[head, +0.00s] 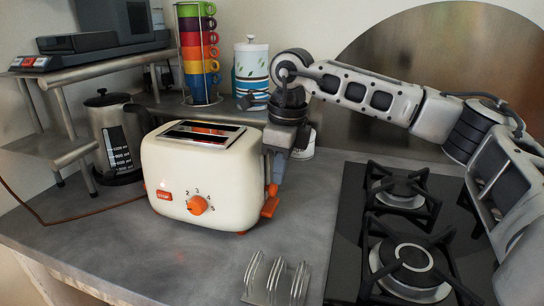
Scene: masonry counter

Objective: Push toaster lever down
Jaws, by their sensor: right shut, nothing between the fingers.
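The cream toaster (205,172) stands upright on the grey counter, with an orange dial, an orange button and two slots on top. The orange lever (269,203) is low on the toaster's right side. My right gripper (272,183) points down beside that side, shut and empty, with its fingertips just above the lever; I cannot tell if they touch it. The gripper hides part of the toaster's right side. My left gripper is not in view.
A kettle (112,140) stands behind the toaster at left. A rack of coloured mugs (199,55) and a patterned canister (251,70) are behind it. A metal rack (275,282) is in front, and a gas hob (345,235) lies to the right. The front-left counter is clear.

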